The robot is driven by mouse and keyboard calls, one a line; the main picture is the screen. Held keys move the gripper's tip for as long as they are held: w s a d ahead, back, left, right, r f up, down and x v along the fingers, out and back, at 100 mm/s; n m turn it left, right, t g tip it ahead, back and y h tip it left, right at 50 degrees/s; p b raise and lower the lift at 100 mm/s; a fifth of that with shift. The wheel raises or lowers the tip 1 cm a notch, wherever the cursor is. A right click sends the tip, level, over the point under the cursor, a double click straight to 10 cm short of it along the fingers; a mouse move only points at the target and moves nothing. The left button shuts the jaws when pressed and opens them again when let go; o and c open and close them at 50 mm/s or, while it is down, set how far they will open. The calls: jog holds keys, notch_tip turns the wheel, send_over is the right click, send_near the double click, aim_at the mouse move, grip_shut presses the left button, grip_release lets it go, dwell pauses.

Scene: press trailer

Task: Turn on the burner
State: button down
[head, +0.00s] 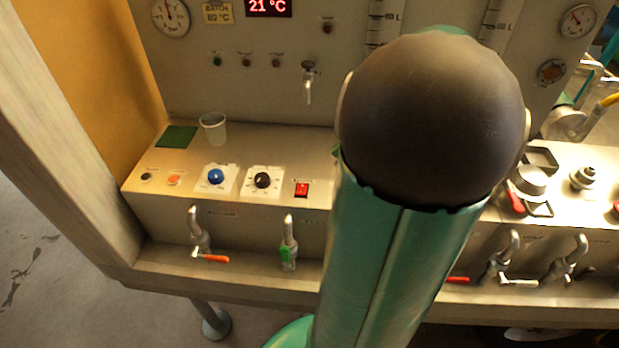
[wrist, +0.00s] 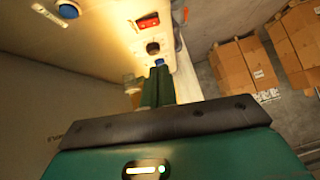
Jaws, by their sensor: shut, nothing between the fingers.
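The control panel has a red rocker switch (head: 302,189) on its ledge, with a black knob (head: 262,180) and a blue knob (head: 215,176) to its left. Which of them belongs to the burner cannot be read. In the wrist view my gripper (wrist: 157,68) is shut and empty, its two green fingers side by side. A dark round part (wrist: 152,47) lies just beyond the fingertips, and a red switch (wrist: 148,22) is farther up. I cannot tell whether the fingertips touch anything. In the head view my arm hides the gripper.
A clear plastic cup (head: 213,128) stands on the ledge near a green pad (head: 177,136). A tap (head: 308,83) sticks out from the back panel. Valve handles (head: 289,243) line the lower front. Cardboard boxes (wrist: 243,65) are stacked at the right in the wrist view.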

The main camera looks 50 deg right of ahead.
send_over(298, 193)
jog(key=s+d, duration=0.2)
jog(key=d, duration=0.1)
notch_tip(298, 193, down, 6)
jog(key=shift+w+a+f, duration=0.1)
jog(key=shift+a+f, duration=0.05)
jog(key=shift+f, duration=0.1)
jog(key=f, duration=0.3)
jog(key=shift+a+f, duration=0.4)
jog(key=shift+f, duration=0.35)
jog(key=shift+a+f, duration=0.1)
jog(key=shift+f, duration=0.1)
jog(key=shift+w+d+r, duration=0.25)
jog(key=shift+w+d, duration=0.2)
jog(key=shift+d, duration=0.2)
